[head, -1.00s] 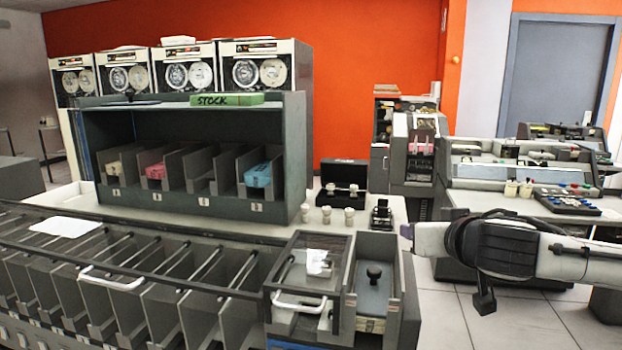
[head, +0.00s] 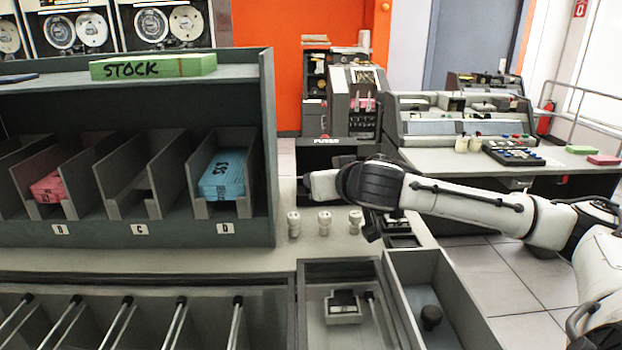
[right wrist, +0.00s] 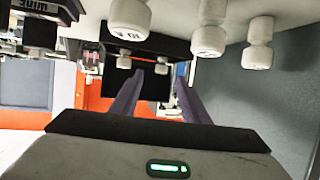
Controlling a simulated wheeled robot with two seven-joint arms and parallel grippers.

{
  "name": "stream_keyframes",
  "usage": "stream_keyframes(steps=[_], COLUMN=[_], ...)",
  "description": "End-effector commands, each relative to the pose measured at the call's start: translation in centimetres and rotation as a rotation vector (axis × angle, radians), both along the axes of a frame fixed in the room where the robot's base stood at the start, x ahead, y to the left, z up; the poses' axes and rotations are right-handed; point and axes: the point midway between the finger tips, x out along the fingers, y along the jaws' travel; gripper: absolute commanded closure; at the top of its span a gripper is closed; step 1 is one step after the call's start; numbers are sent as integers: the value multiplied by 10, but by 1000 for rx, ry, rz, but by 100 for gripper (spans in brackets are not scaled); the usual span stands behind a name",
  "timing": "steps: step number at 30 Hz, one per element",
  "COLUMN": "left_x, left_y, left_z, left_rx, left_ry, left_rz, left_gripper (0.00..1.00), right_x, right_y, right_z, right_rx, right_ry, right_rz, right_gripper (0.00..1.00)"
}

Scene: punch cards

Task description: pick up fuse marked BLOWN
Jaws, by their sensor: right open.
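Three small white fuses stand on the counter in the head view: a left one (head: 293,224), a middle one (head: 325,222) and a right one (head: 355,220). No BLOWN marking is readable on them. Behind them is a black box labelled FUSES (head: 327,141), partly hidden by my right arm. In the right wrist view, white fuses (right wrist: 208,40) appear upside down along the top, with one dark marking too small to read surely. My right gripper (right wrist: 158,75) is open, with nothing between its fingers. In the head view it is above and behind the fuses. My left gripper is out of view.
A grey stock rack (head: 262,150) with card bins stands to the left of the fuses. Open grey trays (head: 392,300) lie in front. A console desk (head: 590,178) is at the right. Bare counter (head: 250,258) lies in front of the rack.

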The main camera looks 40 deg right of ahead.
Motion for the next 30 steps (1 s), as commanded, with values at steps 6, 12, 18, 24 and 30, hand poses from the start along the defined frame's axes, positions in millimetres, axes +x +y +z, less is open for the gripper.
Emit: stream_keyframes(steps=[6, 12, 18, 24, 30], left_x=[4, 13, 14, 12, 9], left_y=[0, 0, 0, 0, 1], left_z=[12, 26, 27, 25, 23], left_rx=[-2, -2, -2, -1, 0], left_ry=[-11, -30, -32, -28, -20], left_rz=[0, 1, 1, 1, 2], left_gripper=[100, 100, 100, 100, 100], right_x=[16, 41, 49, 48, 48], right_y=[-6, -17, -20, -20, -20], right_z=[-3, -14, -19, -19, -19], right_rx=[3, 2, -2, -2, -2], right_ry=[0, -1, 0, 1, 1], right_rz=[-1, -1, 1, 1, 1], right_gripper=[58, 58, 58, 67, 100])
